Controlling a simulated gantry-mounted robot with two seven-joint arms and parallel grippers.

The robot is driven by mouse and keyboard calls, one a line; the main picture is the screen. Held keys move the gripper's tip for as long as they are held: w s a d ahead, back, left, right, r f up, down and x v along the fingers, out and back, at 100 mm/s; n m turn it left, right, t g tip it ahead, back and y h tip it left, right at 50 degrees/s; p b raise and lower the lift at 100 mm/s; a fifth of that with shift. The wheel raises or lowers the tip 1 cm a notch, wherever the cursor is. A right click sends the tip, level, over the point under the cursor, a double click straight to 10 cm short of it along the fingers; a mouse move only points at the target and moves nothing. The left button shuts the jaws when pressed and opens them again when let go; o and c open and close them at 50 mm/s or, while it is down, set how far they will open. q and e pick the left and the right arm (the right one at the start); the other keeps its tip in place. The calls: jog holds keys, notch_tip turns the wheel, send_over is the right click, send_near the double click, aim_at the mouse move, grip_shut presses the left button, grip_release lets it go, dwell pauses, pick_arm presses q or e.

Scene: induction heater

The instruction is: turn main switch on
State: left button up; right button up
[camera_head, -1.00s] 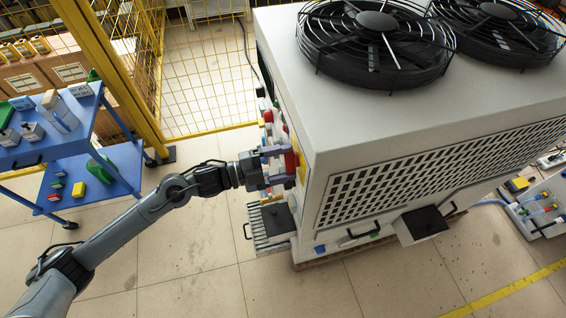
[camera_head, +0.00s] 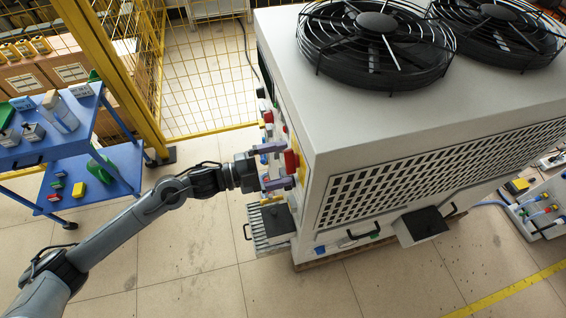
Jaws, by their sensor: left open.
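The main switch, a red knob (camera_head: 291,161) on a yellow plate, sticks out from the left side of the large grey heater cabinet (camera_head: 300,110). My left gripper (camera_head: 281,166) is at that side, its two purple-grey fingers spread apart, one above and one below the knob's level. The fingers look open, with the red knob at their tips. From this angle I cannot tell whether they touch it. The knob's turned position cannot be made out. My right gripper is not in view.
Two black fans (camera_head: 376,45) sit on the cabinet top. Other small controls line its left side near my gripper. A blue cart (camera_head: 58,150) with bottles and small items stands at left, before a yellow fence (camera_head: 108,70). The tiled floor between is clear.

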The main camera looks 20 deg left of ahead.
pick_arm(q)
jog(key=v, duration=0.9)
jog(key=shift+s+a, duration=0.25)
dwell(0.4)
jog(key=s+d+f+n+t+y, duration=0.4)
jog(key=s+d+f+n+y, duration=0.2)
jog(key=d+n, duration=0.4)
jog(key=s+a+f+n+g+y+p, duration=0.1)
jog(key=s+a+f+n+g+y, duration=0.35)
jog(key=s+g, duration=0.2)
jog(key=s+a+f+n+g+y, duration=0.35)
jog(key=s+n+g, duration=0.2)
jog(key=s, duration=0.25)
notch_tip(320, 180, up, 32)
jog(key=p, duration=3.2)
jog(key=shift+w+r+n+t, duration=0.25)
jog(key=shift+w+n+t, duration=0.05)
jog(key=shift+w+t, duration=0.1)
